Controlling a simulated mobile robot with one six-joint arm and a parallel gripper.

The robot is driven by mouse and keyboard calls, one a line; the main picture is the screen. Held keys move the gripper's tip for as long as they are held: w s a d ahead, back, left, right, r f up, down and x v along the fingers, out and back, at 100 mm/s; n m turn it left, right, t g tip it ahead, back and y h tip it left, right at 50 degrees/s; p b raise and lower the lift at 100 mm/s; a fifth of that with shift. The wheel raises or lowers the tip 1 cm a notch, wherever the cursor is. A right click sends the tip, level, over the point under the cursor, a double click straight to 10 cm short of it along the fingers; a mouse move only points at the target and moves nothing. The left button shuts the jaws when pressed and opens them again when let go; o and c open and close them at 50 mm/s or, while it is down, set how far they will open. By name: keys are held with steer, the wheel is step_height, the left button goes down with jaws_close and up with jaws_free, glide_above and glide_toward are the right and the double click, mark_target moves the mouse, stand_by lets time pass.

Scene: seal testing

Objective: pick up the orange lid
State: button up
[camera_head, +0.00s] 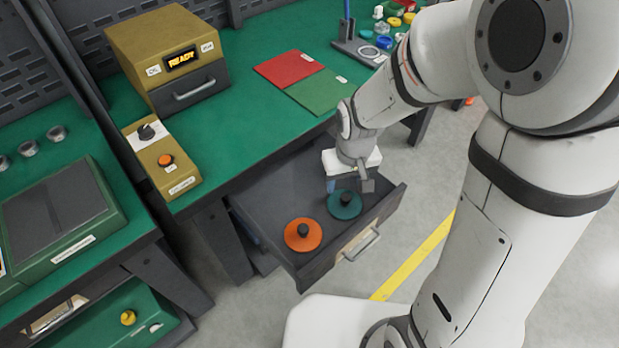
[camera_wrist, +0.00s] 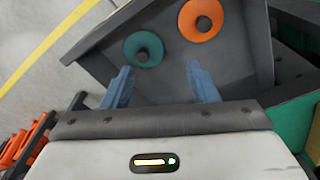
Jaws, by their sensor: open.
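The orange lid (camera_head: 303,235) is a round disc with a black knob, lying flat in the open drawer (camera_head: 290,268), at its front left in the head view. It also shows in the wrist view (camera_wrist: 187,24), at the top right of centre. A teal lid (camera_head: 344,205) with a black knob lies to its right and shows in the wrist view (camera_wrist: 135,57) too. My gripper (camera_head: 350,186) is above the drawer, close to the teal lid and apart from the orange one. In the wrist view its blue fingers (camera_wrist: 162,82) are spread with nothing between them.
The drawer's walls and front handle (camera_head: 362,245) surround the lids. Open floor lies right of the drawer.

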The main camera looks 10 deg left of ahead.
mark_target(303, 228)
steer(key=a+f+n, duration=0.1)
steer(key=a+f, duration=0.2)
steer(key=f, duration=0.1)
steer(key=s+a+f+n, duration=0.1)
steer(key=a+f, duration=0.2)
steer(key=f, duration=0.2)
steer(key=a+f+g, duration=0.1)
steer(key=a+f, duration=0.2)
steer(key=f, duration=0.2)
steer(key=shift+s+a+n, duration=0.1)
steer(key=shift+s+n, duration=0.3)
steer(key=shift+s+a+f, duration=0.1)
steer(key=shift+a+f, duration=0.05)
steer(key=shift+f, duration=1.8)
steer(key=shift+s+a+f, duration=0.1)
steer(key=shift+a+f, duration=0.05)
steer(key=shift+f, duration=1.8)
steer(key=shift+c, duration=0.5)
jaws_close()
